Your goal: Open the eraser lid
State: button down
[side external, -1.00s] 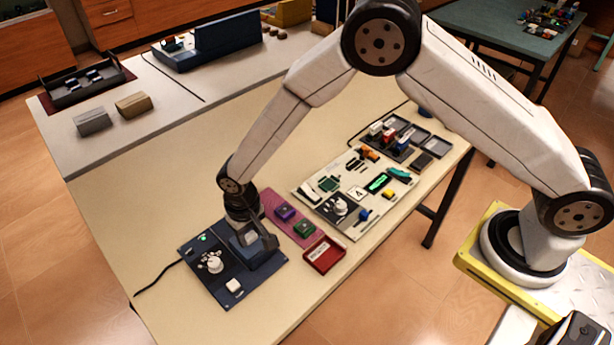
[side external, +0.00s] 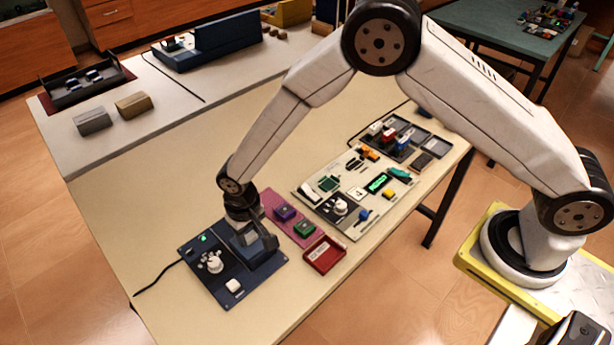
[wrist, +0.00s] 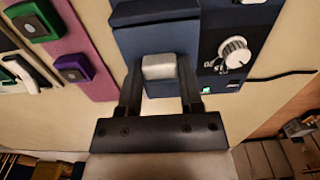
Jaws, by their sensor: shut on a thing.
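The eraser is a dark blue box (side external: 263,247) on a dark blue panel (side external: 215,282), partly hidden behind my gripper in the side view. The wrist view shows its blue top (wrist: 158,32) and a pale grey block-like handle (wrist: 159,66) on it. My gripper (wrist: 160,72) has one finger on each side of this handle and is shut on it. In the side view my gripper (side external: 247,235) points down at the box. The lid appears shut, though its edge is hard to make out.
A pink mat (side external: 290,216) with purple and green blocks and a red tray (side external: 324,254) lie to the right.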

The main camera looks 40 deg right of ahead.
jog(key=shift+w+r, duration=0.1)
jog(key=shift+w, duration=3.75)
jog(key=shift+c, duration=1.2)
grip_release()
notch_tip(320, 180, up, 8)
jog(key=shift+d, duration=0.1)
